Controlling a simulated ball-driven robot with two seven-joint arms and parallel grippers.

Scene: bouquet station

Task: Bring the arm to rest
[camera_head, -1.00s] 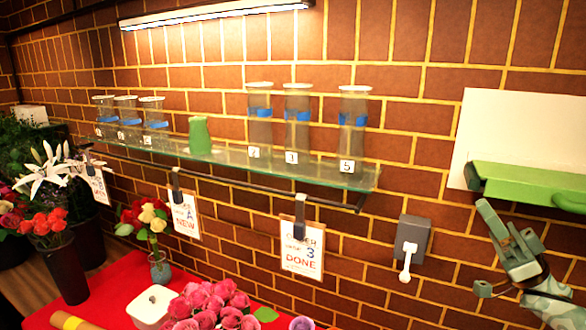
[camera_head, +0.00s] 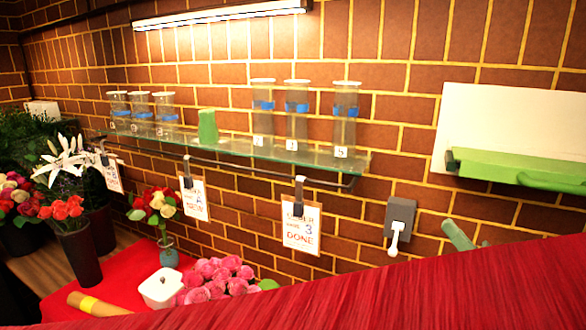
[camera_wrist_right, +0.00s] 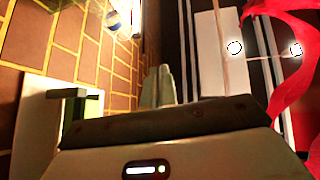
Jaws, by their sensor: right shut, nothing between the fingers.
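My right gripper (camera_head: 457,235) shows in the head view only as a small grey-green tip under the green handle unit at the right. The rest of it and the arm are hidden behind a broad red streaked surface (camera_head: 430,285). In the right wrist view, the right gripper's fingers (camera_wrist_right: 158,86) are together with nothing between them, apart from the wall. My left gripper is not in view.
A glass shelf (camera_head: 240,150) holds several clear vases. Order cards hang below the shelf, including a DONE card (camera_head: 301,236). Roses (camera_head: 215,278), a white pot (camera_head: 160,289) and a red cloth (camera_head: 125,272) are below.

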